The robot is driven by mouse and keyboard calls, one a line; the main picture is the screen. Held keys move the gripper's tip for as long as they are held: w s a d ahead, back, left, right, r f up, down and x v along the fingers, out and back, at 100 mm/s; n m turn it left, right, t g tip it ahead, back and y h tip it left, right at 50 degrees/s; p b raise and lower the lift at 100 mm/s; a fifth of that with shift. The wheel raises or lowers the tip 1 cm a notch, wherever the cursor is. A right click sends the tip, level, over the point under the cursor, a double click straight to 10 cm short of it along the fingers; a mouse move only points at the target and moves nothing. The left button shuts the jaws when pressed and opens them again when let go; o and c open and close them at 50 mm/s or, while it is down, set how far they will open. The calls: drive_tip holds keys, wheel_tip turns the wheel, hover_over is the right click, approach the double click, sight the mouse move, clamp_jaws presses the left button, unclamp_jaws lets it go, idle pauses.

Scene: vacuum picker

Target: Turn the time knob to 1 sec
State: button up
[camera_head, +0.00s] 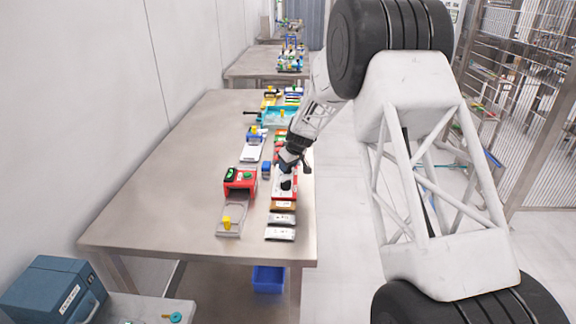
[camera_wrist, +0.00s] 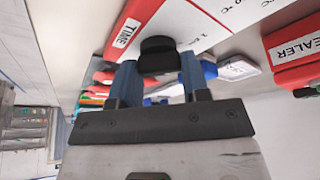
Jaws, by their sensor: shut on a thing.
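The time knob (camera_wrist: 158,55) is black and sits on a red and white panel (camera_wrist: 215,22). A label reading TIME (camera_wrist: 128,33) is on the panel beside it in the wrist view. My gripper (camera_wrist: 157,72) has its two blue fingers shut on the knob, one on each side. The knob's pointer direction is not clear, and the small scale print by it is hard to read. In the head view my gripper (camera_head: 288,170) is over the panel at the table's right edge, and a dark knob shape (camera_head: 286,184) shows just below it.
A red device with black and green parts (camera_head: 240,180) stands left of the panel. A red block labelled SEALER (camera_wrist: 297,60) shows in the wrist view. Several small boxes (camera_head: 280,219) lie nearer on the metal table (camera_head: 160,200). The table's left side is clear.

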idle(0.4)
drive_tip(key=o, duration=0.9)
drive_tip(key=shift+r, duration=0.1)
drive_tip(key=v, duration=0.7)
drive_tip(key=shift+s+d+r, duration=0.1)
drive_tip(key=shift+d+r, duration=0.05)
drive_tip(key=shift+r, duration=0.1)
drive_tip(key=shift+r, duration=0.1)
